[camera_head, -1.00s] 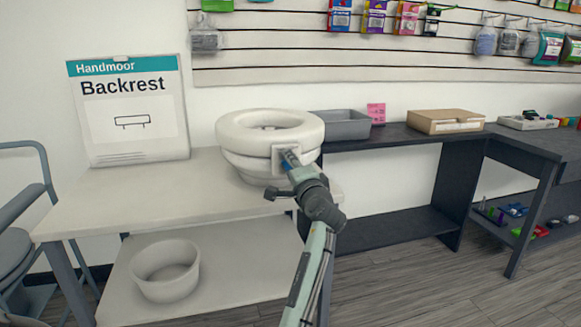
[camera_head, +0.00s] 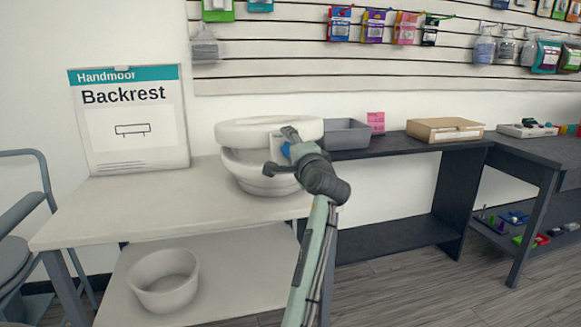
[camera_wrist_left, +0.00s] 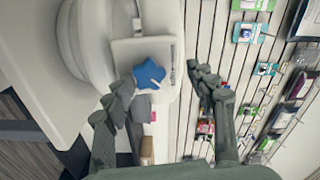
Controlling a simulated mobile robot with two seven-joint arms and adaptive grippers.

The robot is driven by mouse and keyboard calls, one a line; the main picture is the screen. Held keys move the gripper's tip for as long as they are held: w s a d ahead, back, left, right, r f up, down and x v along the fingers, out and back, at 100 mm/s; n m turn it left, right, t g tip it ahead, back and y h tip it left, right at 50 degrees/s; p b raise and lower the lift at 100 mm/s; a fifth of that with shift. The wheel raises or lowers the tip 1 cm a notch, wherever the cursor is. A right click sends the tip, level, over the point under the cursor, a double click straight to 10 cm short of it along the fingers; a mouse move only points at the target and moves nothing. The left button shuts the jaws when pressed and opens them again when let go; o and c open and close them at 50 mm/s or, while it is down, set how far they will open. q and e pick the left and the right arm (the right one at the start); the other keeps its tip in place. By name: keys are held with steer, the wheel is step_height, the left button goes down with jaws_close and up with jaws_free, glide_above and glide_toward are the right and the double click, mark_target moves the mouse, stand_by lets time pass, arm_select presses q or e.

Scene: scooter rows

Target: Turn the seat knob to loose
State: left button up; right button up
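A white raised toilet seat (camera_head: 232,132) sits on a white bowl-shaped base (camera_head: 240,170) on the pale table. Its blue star-shaped seat knob (camera_wrist_left: 149,75) shows on a white plate (camera_wrist_left: 128,50) in the left wrist view. In the head view only a bit of the blue knob (camera_head: 286,150) shows beside my gripper. My left gripper (camera_wrist_left: 166,80) is open, its fingers on either side of the knob. The left-hand finger is close to the knob or touching it; the other stands well clear. My right gripper is in neither view.
A Backrest sign (camera_head: 128,118) stands at the left of the pale table (camera_head: 110,215). A grey tray (camera_head: 346,133) and a cardboard box (camera_head: 443,129) are on the dark bench to the right. A white tub (camera_head: 165,280) is on the lower shelf.

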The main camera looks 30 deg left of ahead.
arm_select(q)
step_height(320, 180, up, 3)
steer(key=shift+f, duration=0.1)
stand_by(0.3)
steer(key=p+v, duration=0.1)
steer(key=v, duration=0.8)
stand_by(0.6)
steer(key=shift+p, duration=0.3)
steer(key=shift+p, duration=0.3)
steer(key=shift+f, duration=0.1)
